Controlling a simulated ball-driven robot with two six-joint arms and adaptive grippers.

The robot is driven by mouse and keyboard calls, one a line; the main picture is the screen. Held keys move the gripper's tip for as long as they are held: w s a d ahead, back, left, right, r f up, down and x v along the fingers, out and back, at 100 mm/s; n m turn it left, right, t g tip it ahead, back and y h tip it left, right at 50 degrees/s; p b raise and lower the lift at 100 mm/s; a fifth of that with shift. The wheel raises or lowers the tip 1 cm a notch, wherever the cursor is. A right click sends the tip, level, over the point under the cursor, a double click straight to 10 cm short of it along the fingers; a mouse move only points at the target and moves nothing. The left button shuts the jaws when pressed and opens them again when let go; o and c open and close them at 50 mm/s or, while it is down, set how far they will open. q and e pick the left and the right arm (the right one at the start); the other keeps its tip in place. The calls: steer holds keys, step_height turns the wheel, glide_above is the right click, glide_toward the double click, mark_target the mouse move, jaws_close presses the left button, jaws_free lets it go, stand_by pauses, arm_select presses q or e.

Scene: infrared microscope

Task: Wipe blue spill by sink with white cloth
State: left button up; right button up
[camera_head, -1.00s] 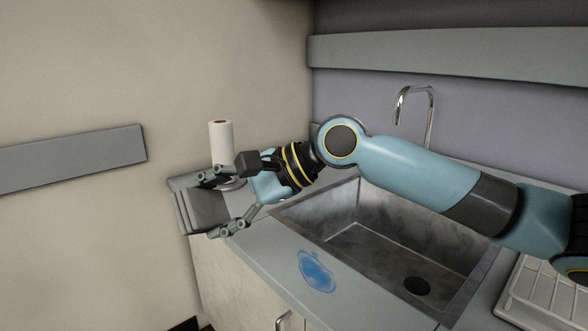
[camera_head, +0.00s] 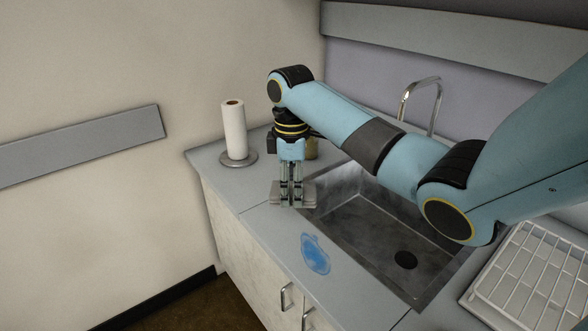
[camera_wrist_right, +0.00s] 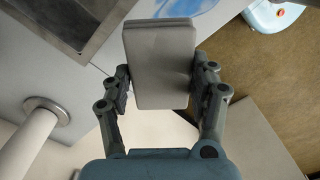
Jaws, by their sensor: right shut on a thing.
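The white cloth (camera_head: 308,200) looks like a pale grey folded pad. My right gripper (camera_head: 291,196) points down and is shut on it, left of the sink (camera_head: 345,222). In the right wrist view the cloth (camera_wrist_right: 160,65) sits between the two fingers of the right gripper (camera_wrist_right: 160,85). I cannot tell whether the cloth touches the counter. The blue spill (camera_head: 315,254) lies on the counter in front of the sink, nearer the viewer than the cloth. It also shows partly behind the cloth in the right wrist view (camera_wrist_right: 190,12). My left gripper is not in view.
A paper towel roll (camera_head: 234,130) stands on a holder at the counter's far left end. A curved faucet (camera_head: 434,100) rises behind the sink. A white dish rack (camera_head: 525,275) sits at the right. The counter around the spill is clear.

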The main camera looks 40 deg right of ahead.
steer(key=shift+s+r+n, duration=0.1)
steer(key=shift+s+n, duration=0.05)
steer(key=shift+n, duration=0.15)
steer(key=shift+f, duration=0.25)
step_height(320, 180, down, 5)
steer(key=b, duration=0.6)
steer(key=shift+r, duration=0.1)
steer(key=shift+r, duration=0.15)
